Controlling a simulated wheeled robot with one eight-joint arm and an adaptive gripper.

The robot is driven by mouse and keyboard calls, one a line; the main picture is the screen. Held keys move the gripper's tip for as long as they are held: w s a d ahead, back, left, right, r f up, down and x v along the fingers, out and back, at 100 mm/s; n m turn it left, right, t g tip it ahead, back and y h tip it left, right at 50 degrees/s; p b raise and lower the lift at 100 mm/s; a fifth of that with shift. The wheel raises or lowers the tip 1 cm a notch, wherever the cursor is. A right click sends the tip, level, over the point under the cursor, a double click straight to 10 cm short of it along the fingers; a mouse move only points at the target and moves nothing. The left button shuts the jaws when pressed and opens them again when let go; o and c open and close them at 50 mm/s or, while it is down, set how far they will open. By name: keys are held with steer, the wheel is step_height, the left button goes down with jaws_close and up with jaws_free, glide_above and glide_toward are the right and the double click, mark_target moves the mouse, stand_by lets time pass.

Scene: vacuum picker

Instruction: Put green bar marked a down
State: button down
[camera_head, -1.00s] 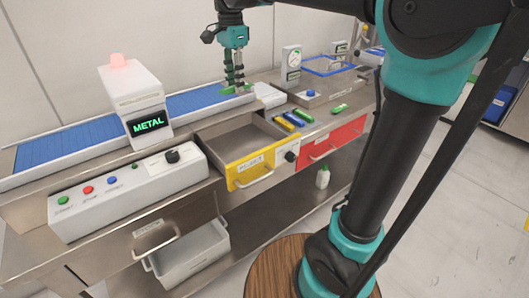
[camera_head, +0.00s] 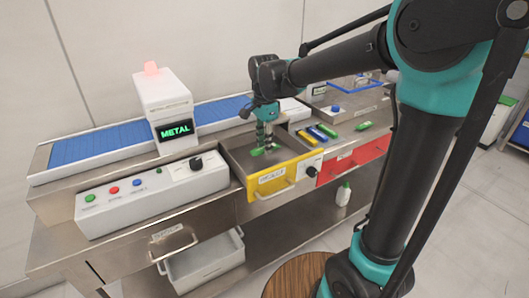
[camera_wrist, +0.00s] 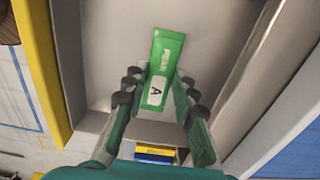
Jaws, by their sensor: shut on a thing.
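My gripper (camera_head: 265,140) is over the open yellow-fronted drawer (camera_head: 268,186), pointing down. It is shut on the green bar marked A (camera_wrist: 162,66), which also shows in the head view (camera_head: 264,150) at the fingertips. In the wrist view (camera_wrist: 158,100) the bar lies between the two fingers, its white label with the letter A near them. The grey drawer floor (camera_wrist: 110,50) is behind the bar. I cannot tell whether the bar touches the floor.
A blue bar (camera_head: 316,133), a yellow bar (camera_head: 305,137) and another green bar (camera_head: 363,126) lie on the steel top right of the drawer. A red drawer (camera_head: 350,160) is shut. The machine reading METAL (camera_head: 165,105) stands over the blue conveyor (camera_head: 90,150).

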mark_target(264, 147)
steer(key=shift+f, duration=1.75)
steer(key=shift+f, duration=0.15)
steer(key=c, duration=1.2)
jaws_free()
step_height(264, 147, up, 12)
steer(key=shift+r, duration=0.2)
